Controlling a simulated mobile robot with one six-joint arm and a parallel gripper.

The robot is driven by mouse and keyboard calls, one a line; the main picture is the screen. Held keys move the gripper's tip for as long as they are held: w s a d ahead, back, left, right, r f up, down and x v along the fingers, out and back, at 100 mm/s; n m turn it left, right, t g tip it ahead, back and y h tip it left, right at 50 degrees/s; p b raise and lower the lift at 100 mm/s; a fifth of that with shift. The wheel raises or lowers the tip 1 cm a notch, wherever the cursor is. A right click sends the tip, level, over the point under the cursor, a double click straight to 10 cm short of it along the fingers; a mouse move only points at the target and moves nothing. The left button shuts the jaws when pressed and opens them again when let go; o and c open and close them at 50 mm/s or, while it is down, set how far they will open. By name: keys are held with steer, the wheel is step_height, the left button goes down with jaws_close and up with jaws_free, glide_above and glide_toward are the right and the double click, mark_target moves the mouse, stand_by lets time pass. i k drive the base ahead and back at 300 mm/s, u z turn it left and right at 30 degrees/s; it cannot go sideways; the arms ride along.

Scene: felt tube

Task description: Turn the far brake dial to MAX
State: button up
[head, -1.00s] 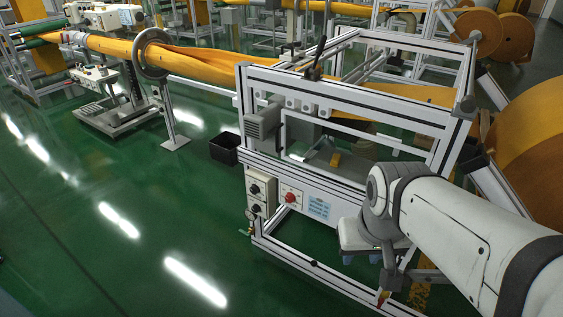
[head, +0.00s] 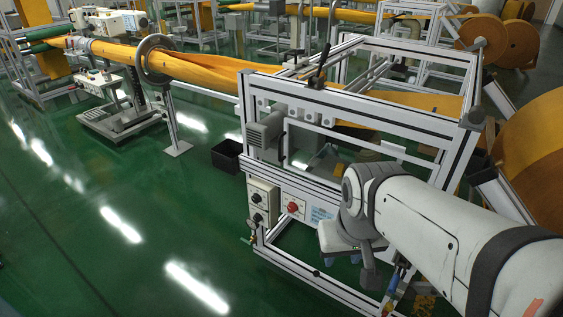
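A pale control box (head: 263,187) is fixed to the near left corner post of the aluminium frame. It carries an upper black dial (head: 257,198) and a lower black dial (head: 257,218). Their markings and pointer settings are too small to read, and I cannot tell which is the far brake dial. A red knob (head: 292,207) sits on the panel to their right. My white arm reaches in from the lower right and bends downward right of the panel, apart from the dials. My gripper's fingers cannot be made out at the arm's lower end.
The aluminium frame (head: 400,120) stands between my arm and the orange felt tube (head: 205,62). A blue-white label (head: 320,215) is on the panel, partly behind my arm. A black bin (head: 227,155) stands left of the frame. The green floor (head: 90,240) at left is clear.

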mark_target(292, 206)
steer(key=i, duration=0.85)
steer(key=z, duration=0.05)
steer(key=k, duration=0.5)
steer(key=u, duration=0.8)
steer(key=i, duration=0.5)
steer(key=u, duration=0.2)
